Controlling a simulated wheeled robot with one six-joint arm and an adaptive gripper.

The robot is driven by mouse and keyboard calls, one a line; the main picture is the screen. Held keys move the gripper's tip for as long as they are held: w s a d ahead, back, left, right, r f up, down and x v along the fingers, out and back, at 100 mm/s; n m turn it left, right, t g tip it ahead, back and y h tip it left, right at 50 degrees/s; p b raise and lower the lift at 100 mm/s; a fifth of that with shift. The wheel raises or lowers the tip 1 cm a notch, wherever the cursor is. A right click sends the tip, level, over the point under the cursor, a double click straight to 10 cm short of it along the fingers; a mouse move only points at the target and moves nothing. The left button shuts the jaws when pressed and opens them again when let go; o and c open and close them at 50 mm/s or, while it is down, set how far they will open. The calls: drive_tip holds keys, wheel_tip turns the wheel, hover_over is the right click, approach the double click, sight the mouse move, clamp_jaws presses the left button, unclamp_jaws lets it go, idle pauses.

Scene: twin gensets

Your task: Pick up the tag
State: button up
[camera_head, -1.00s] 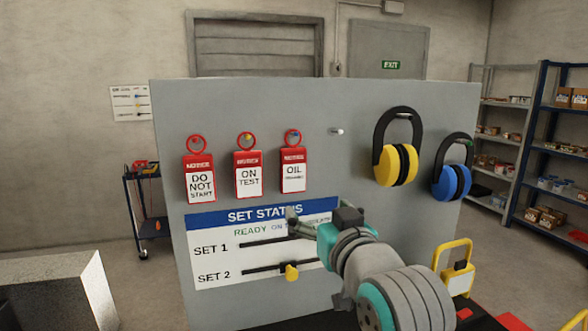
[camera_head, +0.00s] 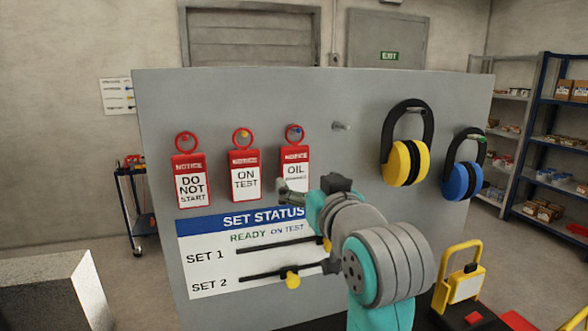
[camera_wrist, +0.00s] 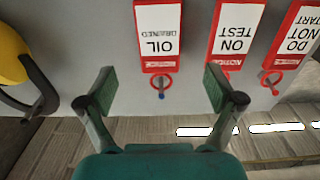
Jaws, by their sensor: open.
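Three red-and-white notice tags hang from pegs on the grey board: DO NOT START (camera_head: 190,182), ON TEST (camera_head: 244,178) and OIL DRAINED (camera_head: 295,156). My gripper (camera_head: 291,192) is open and empty, in front of the lower part of the OIL tag, hiding some of it. In the wrist view, which is upside down, the OIL tag (camera_wrist: 160,25) and its red ring on a blue-tipped peg appear between the spread fingers (camera_wrist: 158,84). The fingers appear apart from the tag.
The board (camera_head: 345,100) also holds a bare peg (camera_head: 341,126), yellow ear defenders (camera_head: 396,163) and blue ear defenders (camera_head: 456,181). Below the tags is the SET STATUS panel (camera_head: 215,262) with sliders. A yellow-framed item (camera_head: 466,285) stands at lower right.

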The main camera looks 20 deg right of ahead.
sight(296, 169)
drive_tip(key=w, duration=0.8)
drive_tip(key=c, duration=1.1)
